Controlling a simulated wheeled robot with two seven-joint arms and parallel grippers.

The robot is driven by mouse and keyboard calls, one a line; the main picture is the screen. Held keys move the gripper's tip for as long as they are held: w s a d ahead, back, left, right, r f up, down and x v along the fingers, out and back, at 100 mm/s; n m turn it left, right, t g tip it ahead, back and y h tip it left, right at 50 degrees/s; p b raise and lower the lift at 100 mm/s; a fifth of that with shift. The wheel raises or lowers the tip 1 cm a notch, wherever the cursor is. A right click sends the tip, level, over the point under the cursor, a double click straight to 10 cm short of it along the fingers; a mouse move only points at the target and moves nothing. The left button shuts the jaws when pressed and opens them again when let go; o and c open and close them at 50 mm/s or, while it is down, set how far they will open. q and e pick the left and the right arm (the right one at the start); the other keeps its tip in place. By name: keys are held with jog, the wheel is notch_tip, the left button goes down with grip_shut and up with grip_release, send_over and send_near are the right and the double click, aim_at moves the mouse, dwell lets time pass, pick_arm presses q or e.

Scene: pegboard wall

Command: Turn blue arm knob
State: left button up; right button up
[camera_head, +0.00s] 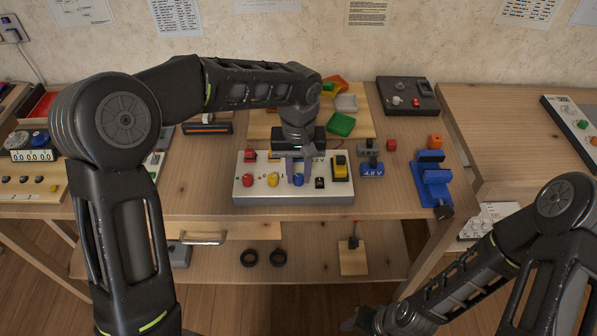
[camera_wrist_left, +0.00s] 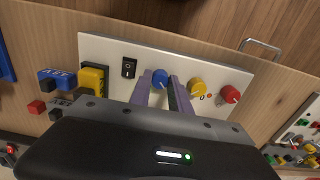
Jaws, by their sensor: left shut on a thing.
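The blue knob (camera_head: 298,181) sits on the white control panel (camera_head: 245,198) on the table, beside a yellow knob and a red knob. In the left wrist view the blue knob (camera_wrist_left: 161,79) is between the two purple-grey fingers of my left gripper (camera_wrist_left: 163,86). The left gripper (camera_head: 298,172) reaches down from above and is shut on the blue knob. The fingers hide part of the panel around it. My right gripper (camera_head: 365,320) is low at the bottom edge, away from the panel; its jaws are not clear.
A yellow rocker switch (camera_head: 340,168) and a small black switch (camera_head: 320,183) are on the panel right of the knob. A blue 4.8 V meter (camera_head: 372,170) and a blue vise (camera_head: 433,180) stand further right. Coloured trays (camera_head: 341,124) lie behind.

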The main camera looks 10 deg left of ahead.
pick_arm(q)
grip_shut()
jog(key=shift+m, duration=0.4)
jog(key=m, duration=0.3)
jog(key=shift+p, duration=0.35)
jog(key=m+p, duration=0.1)
jog(key=m, duration=0.3)
jog(key=shift+m, duration=0.4)
jog(key=m+p, duration=0.1)
jog(key=m, duration=0.3)
jog(key=shift+m, duration=0.3)
jog(key=m+p, duration=0.1)
jog(key=m, duration=0.3)
jog(key=shift+m, duration=0.4)
